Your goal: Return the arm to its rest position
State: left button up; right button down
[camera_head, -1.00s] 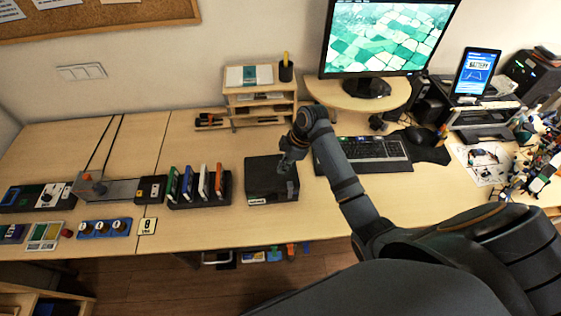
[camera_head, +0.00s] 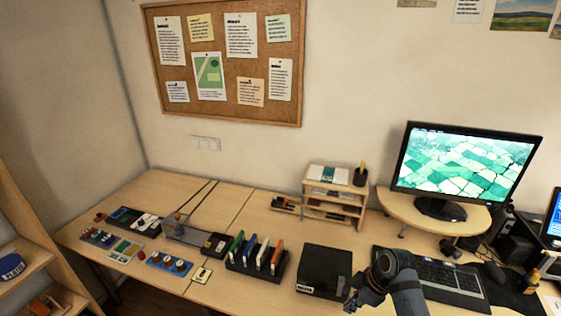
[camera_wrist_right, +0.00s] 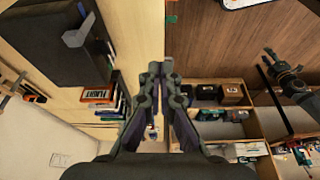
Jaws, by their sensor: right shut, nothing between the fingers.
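My right gripper (camera_head: 353,302) is low in the head view, at the front right corner of the black box (camera_head: 323,268) on the desk. It overlaps the box's edge in the picture; I see no clear contact. In the right wrist view its fingers (camera_wrist_right: 160,78) are together with nothing between them, near the desk's edge. A dark jointed arm with a claw-like end (camera_wrist_right: 287,76) shows at the right of that view, apparently my left one; its jaws are too small to read.
A rack of coloured cartridges (camera_head: 256,262) stands left of the black box. A keyboard (camera_head: 448,276) and a monitor stand (camera_head: 440,208) are to the right. A small shelf (camera_head: 333,206) stands behind. Shelves with boxes (camera_wrist_right: 215,95) show below the desk in the wrist view.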

pick_arm(q)
jog(key=w, duration=0.5)
pick_arm(e)
jog(key=s+d+r+m+t+h, duration=0.1)
jog(key=s+d+m+h, duration=0.1)
jog(key=s+m, duration=0.55)
jog(key=s+d+r+m+t+h, duration=0.15)
jog(key=s+m, duration=0.35)
jog(key=s, duration=0.5)
jog(key=s+d+f+g+b, duration=0.1)
jog(key=d+f+b, duration=0.1)
jog(key=f, duration=1.4)
jog(key=s+d+f+g+b, duration=0.1)
jog(key=s+d+f+b, duration=0.15)
jog(key=f, duration=1.45)
pick_arm(q)
notch_tip(320, 180, down, 7)
jog(key=s+b, duration=0.1)
jog(key=b, duration=0.2)
jog(key=shift+s, duration=0.4)
pick_arm(e)
jog(key=s+f+m, duration=0.1)
jog(key=s+f, duration=1.6)
jog(key=shift+f+h, duration=0.35)
jog(key=shift+f, duration=0.05)
pick_arm(q)
jog(key=shift+f, duration=0.1)
pick_arm(e)
jog(key=shift+g, duration=0.25)
